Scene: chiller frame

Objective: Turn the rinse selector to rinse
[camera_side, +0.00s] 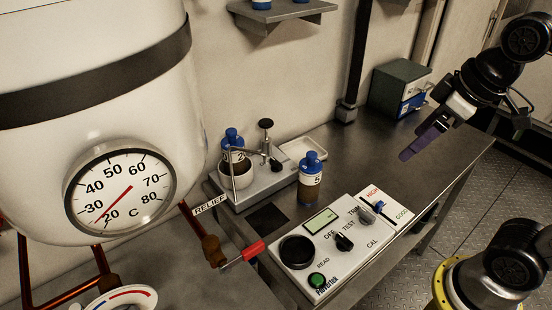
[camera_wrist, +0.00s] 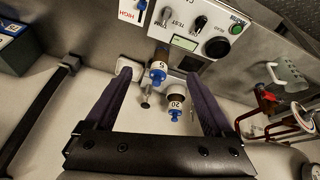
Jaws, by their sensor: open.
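No control labelled rinse can be read in either view. The rotary selector (camera_side: 344,242) that shows is a black knob on the white instrument panel (camera_side: 292,251), among the labels OFF, TEST, TRIM and CAL. It also shows near the top of the wrist view (camera_wrist: 200,22). My gripper (camera_side: 408,154) is in the air above the right part of the bench, apart from the panel and holding nothing. In the wrist view its two dark fingers (camera_wrist: 157,74) are spread apart, with bottles visible beyond them.
A bottle marked 5 (camera_side: 311,178) stands behind the panel. A stand (camera_side: 262,185) holds a cup and another blue-capped bottle. A red-handled relief valve (camera_side: 241,256) is left of the panel, below a white tank (camera_side: 95,115) with a dial. The bench's right part is mostly clear.

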